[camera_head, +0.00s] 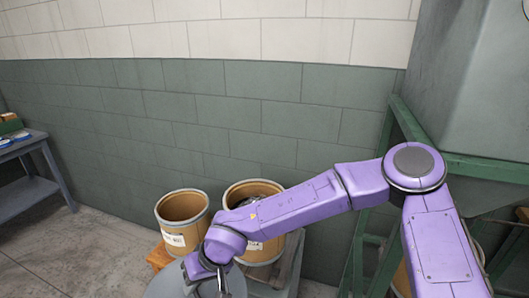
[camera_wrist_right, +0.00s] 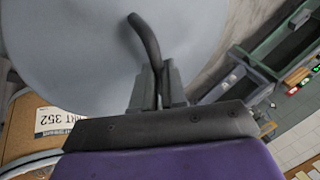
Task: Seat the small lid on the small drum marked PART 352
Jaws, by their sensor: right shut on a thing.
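My right gripper (camera_wrist_right: 158,88) is shut on the dark handle (camera_wrist_right: 147,42) of a grey round lid (camera_wrist_right: 75,45) in the wrist view. In the head view the lid (camera_head: 166,287) shows at the bottom edge, partly cut off, in front of the smaller open drum (camera_head: 171,222). My right gripper (camera_head: 207,283) is above the lid there. A tan drum (camera_wrist_right: 22,130) with an upside-down PART 352 label (camera_wrist_right: 55,119) is at the left of the wrist view, partly behind the lid. The head view's drum labels are too small to read. My left gripper is out of view.
A larger open drum (camera_head: 237,193) with dark contents stands right of the smaller drum, partly behind my right arm. A blue-grey table (camera_head: 45,163) is at the left. A green frame under a grey hopper (camera_head: 475,90) is at the right. The left floor is clear.

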